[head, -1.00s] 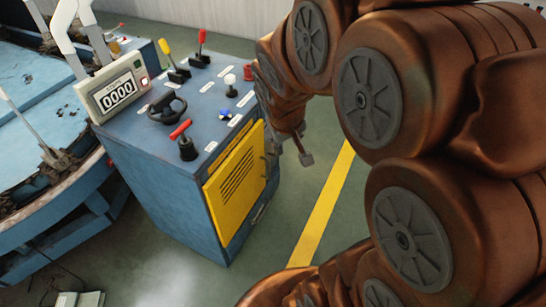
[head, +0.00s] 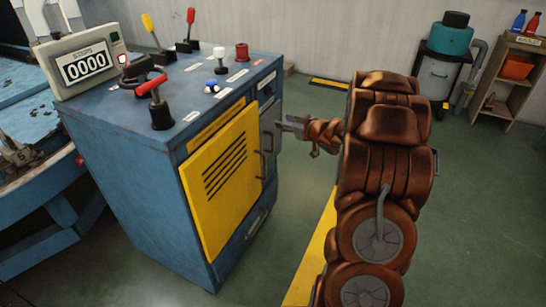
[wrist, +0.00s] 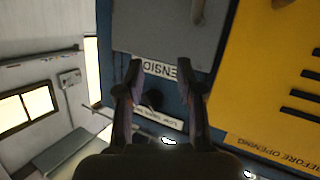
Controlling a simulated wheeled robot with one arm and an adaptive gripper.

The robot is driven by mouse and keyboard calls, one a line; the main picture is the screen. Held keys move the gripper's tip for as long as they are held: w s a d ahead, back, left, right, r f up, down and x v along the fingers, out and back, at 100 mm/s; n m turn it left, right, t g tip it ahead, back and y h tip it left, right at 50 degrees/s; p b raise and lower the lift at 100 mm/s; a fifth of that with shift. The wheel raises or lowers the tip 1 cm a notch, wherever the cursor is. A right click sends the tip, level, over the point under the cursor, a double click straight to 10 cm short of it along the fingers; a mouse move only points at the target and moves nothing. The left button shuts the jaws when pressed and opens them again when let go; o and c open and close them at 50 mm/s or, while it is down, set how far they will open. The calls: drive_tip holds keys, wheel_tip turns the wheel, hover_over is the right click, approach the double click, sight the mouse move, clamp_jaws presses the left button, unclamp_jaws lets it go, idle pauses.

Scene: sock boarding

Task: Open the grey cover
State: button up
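The grey cover (head: 270,132) is a narrow panel on the side of the blue machine cabinet, right of the yellow cover (head: 222,178). It looks closed, and a dark handle stands on it. In the wrist view the grey cover (wrist: 160,28) fills the upper middle, beside an upside-down label reading TENSION. My gripper (head: 284,124) is just right of the grey cover in the head view, pointing left. In the wrist view my gripper (wrist: 162,82) has its two fingers apart with nothing between them. I cannot tell whether it touches the cabinet.
The cabinet top carries levers, knobs and a counter (head: 86,66) reading 0000. A blue machine table (head: 30,235) stands left. A wooden shelf (head: 508,82) and a teal-topped unit (head: 450,38) stand at the back right.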

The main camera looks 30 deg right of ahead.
sight(272, 141)
drive_tip(key=s+f+n+t+y+b, duration=0.1)
drive_tip(key=s+f+t+y+b, duration=0.15)
drive_tip(key=f+y+b, duration=0.4)
drive_tip(key=shift+h, duration=0.65)
drive_tip(key=shift+w+a+f+b, duration=0.3)
drive_tip(key=shift+w+a, duration=0.25)
drive_tip(key=shift+w, duration=0.45)
drive_tip(key=shift+w+a+f+b, duration=0.25)
drive_tip(key=shift+w+a+f, duration=0.25)
drive_tip(key=shift+w, duration=0.55)
drive_tip(key=shift+w+a+f+b, duration=0.25)
drive_tip(key=shift+w+a, duration=0.35)
drive_tip(key=shift+w, duration=0.4)
clamp_jaws()
